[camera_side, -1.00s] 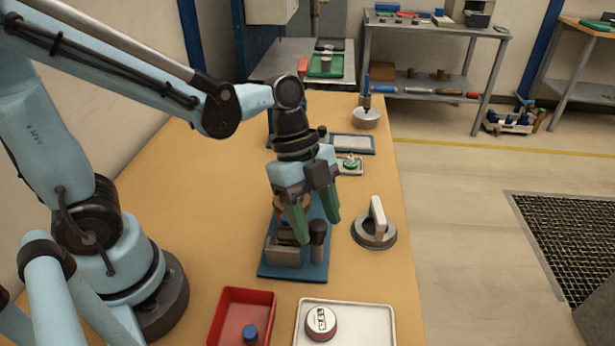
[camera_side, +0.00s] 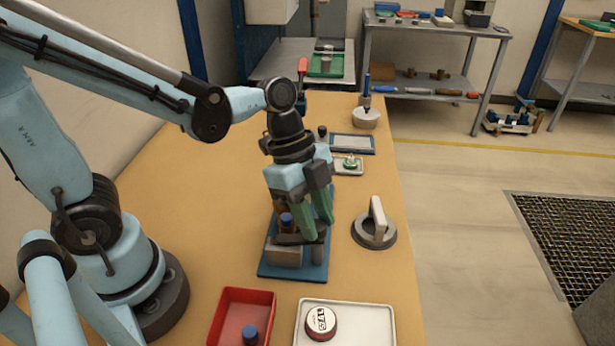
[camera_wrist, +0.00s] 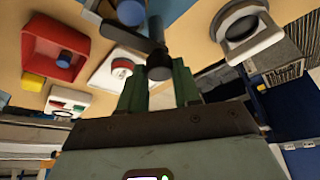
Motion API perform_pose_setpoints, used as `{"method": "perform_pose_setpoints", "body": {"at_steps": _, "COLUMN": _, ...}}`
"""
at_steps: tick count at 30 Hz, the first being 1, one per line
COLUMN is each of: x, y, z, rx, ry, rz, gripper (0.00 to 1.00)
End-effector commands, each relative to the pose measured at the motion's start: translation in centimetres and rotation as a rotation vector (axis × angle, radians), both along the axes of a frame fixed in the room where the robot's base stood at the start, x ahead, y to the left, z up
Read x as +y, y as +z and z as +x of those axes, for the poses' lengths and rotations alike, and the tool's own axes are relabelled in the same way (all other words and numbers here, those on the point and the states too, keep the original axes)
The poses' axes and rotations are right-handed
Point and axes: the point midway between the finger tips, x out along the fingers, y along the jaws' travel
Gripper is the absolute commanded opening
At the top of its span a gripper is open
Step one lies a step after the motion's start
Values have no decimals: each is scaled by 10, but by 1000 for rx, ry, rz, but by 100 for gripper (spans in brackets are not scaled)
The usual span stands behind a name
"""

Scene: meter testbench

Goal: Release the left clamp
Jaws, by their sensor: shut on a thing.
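The clamp fixture is a blue base plate (camera_side: 308,272) on the bench with a metal block (camera_side: 284,257) and a post. A dark clamp lever (camera_side: 288,239) lies across its top. A blue-topped part (camera_side: 287,220) stands behind the lever. In the wrist view the lever ends in a round black knob (camera_wrist: 159,66) between my green fingers. My gripper (camera_side: 316,222) points down over the right side of the fixture and is shut on the lever's knob end. The fingers hide part of the post and lever. Only one clamp shows clearly; I cannot tell whether another is hidden.
A red tray (camera_side: 227,315) with a blue piece and a white tray (camera_side: 375,320) with a red-and-white round part lie in front. A grey round base with an upright handle (camera_side: 377,220) stands close right. Small trays (camera_side: 352,143) lie behind.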

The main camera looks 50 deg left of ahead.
Motion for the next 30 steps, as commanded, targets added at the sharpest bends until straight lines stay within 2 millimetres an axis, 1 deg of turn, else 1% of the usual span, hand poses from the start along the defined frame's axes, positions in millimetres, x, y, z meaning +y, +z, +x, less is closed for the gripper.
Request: {"method": "perform_pose_setpoints", "body": {"at_steps": 30, "x": -4, "y": 0, "z": -5, "rx": -2, "ry": 940, "rz": 3, "gripper": 2}}
